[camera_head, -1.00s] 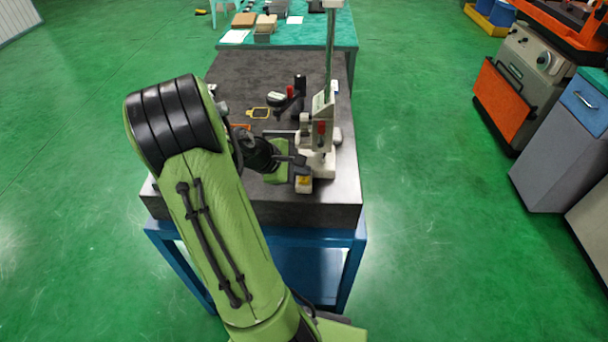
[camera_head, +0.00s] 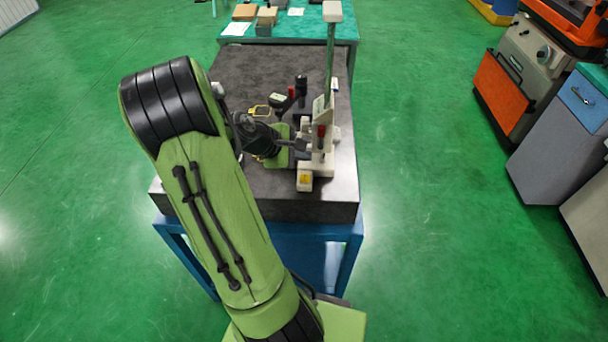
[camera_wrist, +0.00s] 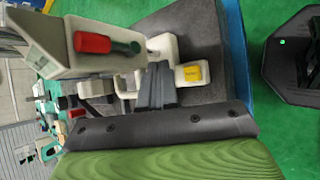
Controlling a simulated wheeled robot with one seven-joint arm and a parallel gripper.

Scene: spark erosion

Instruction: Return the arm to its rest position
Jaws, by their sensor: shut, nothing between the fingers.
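My green arm rises from the bottom of the head view and bends over the near left of the dark stone-topped table (camera_head: 330,208). My gripper (camera_head: 302,145) is over the table, close to the white measuring stand (camera_head: 321,167). In the wrist view my gripper's dark fingers (camera_wrist: 158,72) are together with nothing between them. They point toward the stand's white body (camera_wrist: 85,50), which has a red handle. Whether the fingertips touch the stand cannot be told.
A small white block with a yellow label (camera_head: 305,180) sits at the stand's foot. Small tools (camera_head: 280,100) lie behind. A teal table (camera_head: 300,28) stands at the back; grey cabinets (camera_head: 555,140) stand right. Green floor between is clear.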

